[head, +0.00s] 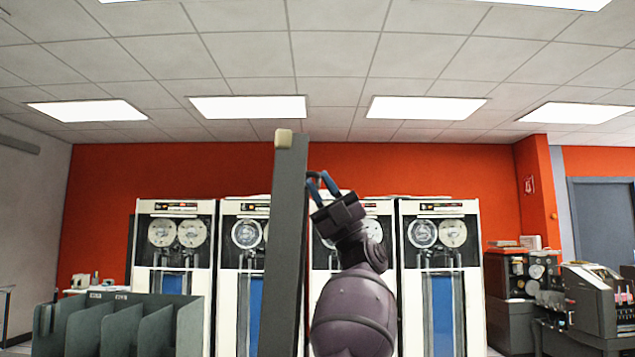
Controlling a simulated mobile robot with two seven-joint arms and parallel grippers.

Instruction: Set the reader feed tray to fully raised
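A long dark grey panel (285,240), which looks like the reader feed tray, stands nearly upright in the middle of the head view. It leans slightly to the right at its top. A cream knob or block (283,140) sits at its top end. Its lower end runs out of the frame. The fingertips are partly against or behind that edge, so contact and finger opening are unclear.
White tape cabinets (440,280) line the red wall behind. A grey-green divided rack (120,325) stands at lower left. Dark machines (590,300) stand at lower right, near a grey door (603,225). The space above the panel is clear up to the ceiling.

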